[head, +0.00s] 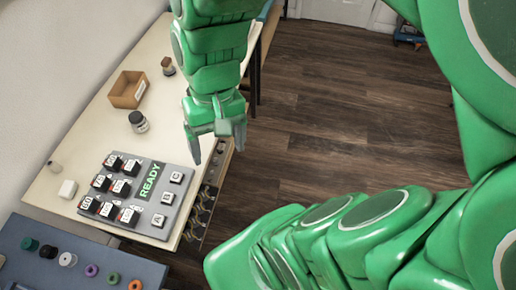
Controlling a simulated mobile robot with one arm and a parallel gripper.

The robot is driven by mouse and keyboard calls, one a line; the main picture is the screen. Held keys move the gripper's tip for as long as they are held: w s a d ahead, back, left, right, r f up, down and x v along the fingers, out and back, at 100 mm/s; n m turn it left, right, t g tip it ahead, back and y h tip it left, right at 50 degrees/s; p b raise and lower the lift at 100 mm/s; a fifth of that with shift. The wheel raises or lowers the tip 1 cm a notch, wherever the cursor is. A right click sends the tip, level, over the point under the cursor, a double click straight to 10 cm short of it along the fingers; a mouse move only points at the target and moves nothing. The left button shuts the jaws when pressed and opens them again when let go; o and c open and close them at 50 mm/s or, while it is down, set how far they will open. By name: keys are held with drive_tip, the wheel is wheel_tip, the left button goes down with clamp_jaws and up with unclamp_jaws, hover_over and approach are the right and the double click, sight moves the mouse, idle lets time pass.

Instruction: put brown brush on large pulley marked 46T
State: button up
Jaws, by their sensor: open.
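My gripper (216,140) hangs over the right edge of the cream table, its two fingers apart and nothing visible between them. It is just above and right of the grey panel (154,214). A small brown-topped item (167,66) stands at the back of the table beside the open brown box; I cannot tell whether it is the brown brush. Several black parts with white labels (114,163) sit on the panel's left half.
The panel shows READY and tiles A, B, C. The brown box (124,101), a jar (138,122) and a white block (67,189) stand on the table (88,136). A blue surface (82,250) at lower left holds several coloured round pieces. Wooden floor lies right.

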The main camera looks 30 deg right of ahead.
drive_tip(key=s+d+n+h, duration=0.1)
drive_tip(key=s+d, duration=0.3)
drive_tip(key=s, duration=0.1)
drive_tip(key=shift+d+h, duration=0.2)
drive_tip(key=shift+h, duration=0.2)
